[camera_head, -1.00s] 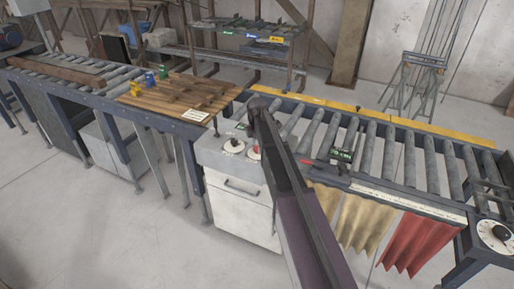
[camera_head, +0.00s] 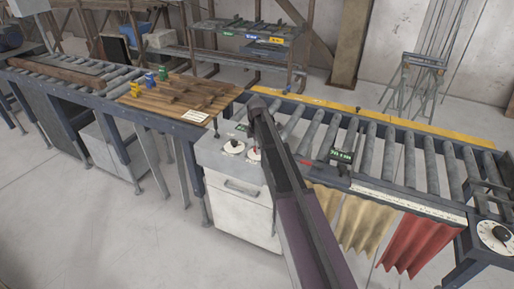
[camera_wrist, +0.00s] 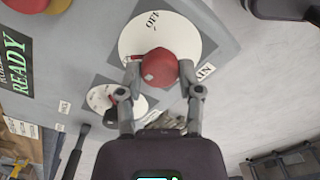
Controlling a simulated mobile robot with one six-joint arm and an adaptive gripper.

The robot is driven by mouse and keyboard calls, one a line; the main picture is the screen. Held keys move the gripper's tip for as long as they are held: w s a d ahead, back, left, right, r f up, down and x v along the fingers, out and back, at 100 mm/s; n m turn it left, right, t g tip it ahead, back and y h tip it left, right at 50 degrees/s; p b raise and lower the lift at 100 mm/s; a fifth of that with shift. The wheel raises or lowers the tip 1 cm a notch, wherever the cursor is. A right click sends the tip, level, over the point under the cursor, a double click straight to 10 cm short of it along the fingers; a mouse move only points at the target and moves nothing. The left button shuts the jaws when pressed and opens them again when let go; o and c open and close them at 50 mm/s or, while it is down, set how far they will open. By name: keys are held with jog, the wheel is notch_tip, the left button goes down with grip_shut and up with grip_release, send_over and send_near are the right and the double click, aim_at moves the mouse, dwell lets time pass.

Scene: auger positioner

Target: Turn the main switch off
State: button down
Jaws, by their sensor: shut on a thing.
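The main switch is a red round knob (camera_wrist: 159,66) on a white dial (camera_wrist: 184,35), seen in the wrist view with "OFF" printed at its rim and a partly covered "MAIN" label beside it. My gripper (camera_wrist: 159,73) has one finger on each side of the knob and is shut on it. A small pale mark shows on the knob. In the head view the switch (camera_head: 254,154) sits on top of the white cabinet (camera_head: 235,208), partly hidden by my arm. The exact dial position of the knob cannot be read.
A smaller dial (camera_wrist: 115,99) lies beside the main switch; one finger overlaps it. A "READY" sign (camera_wrist: 15,60) and a red-and-yellow button (camera_wrist: 35,5) are near. In the head view, a roller conveyor (camera_head: 400,155) runs right and a wooden board (camera_head: 175,97) lies left.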

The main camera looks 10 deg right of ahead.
jog(key=m, duration=0.3)
jog(key=shift+m, duration=0.4)
jog(key=m, duration=0.4)
jog(key=shift+s+m, duration=0.1)
jog(key=shift+m, duration=0.2)
jog(key=m, duration=0.4)
jog(key=shift+m, duration=0.3)
jog(key=m, duration=0.3)
jog(key=shift+f+m, duration=0.1)
jog(key=shift+m, duration=0.3)
jog(key=shift+c, duration=1.3)
grip_release()
jog(key=shift+n, duration=0.4)
